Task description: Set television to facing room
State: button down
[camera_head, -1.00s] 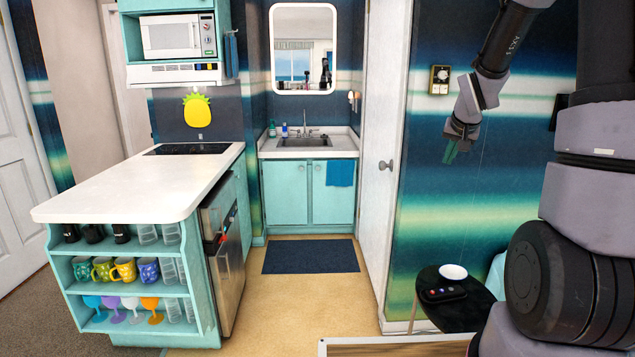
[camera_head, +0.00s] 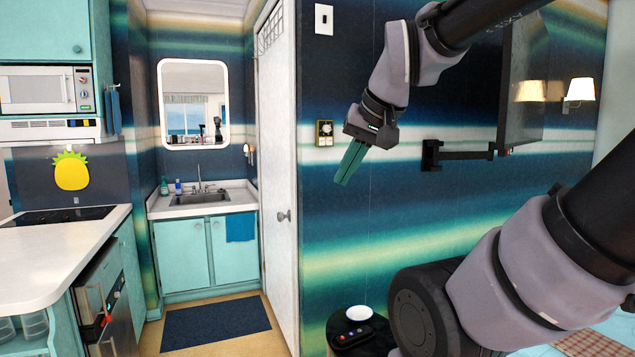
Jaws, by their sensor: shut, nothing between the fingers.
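The television (camera_head: 524,80) shows at the upper right as a thin dark panel seen nearly edge-on. It hangs on a black swing-out wall bracket (camera_head: 465,155) fixed to the striped wall. My gripper (camera_head: 344,181) is in the middle right of the view, left of the bracket and apart from it. Its green fingers point down and to the left, shut and empty.
A black side table (camera_head: 345,322) with a white bowl (camera_head: 359,313) and a remote stands low against the wall. A lit wall lamp (camera_head: 579,92) is right of the television. A white door (camera_head: 279,180) is left of the wall. A bed corner (camera_head: 575,346) shows at lower right.

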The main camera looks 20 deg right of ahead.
aim_at(527, 42)
jog(key=z, duration=1.25)
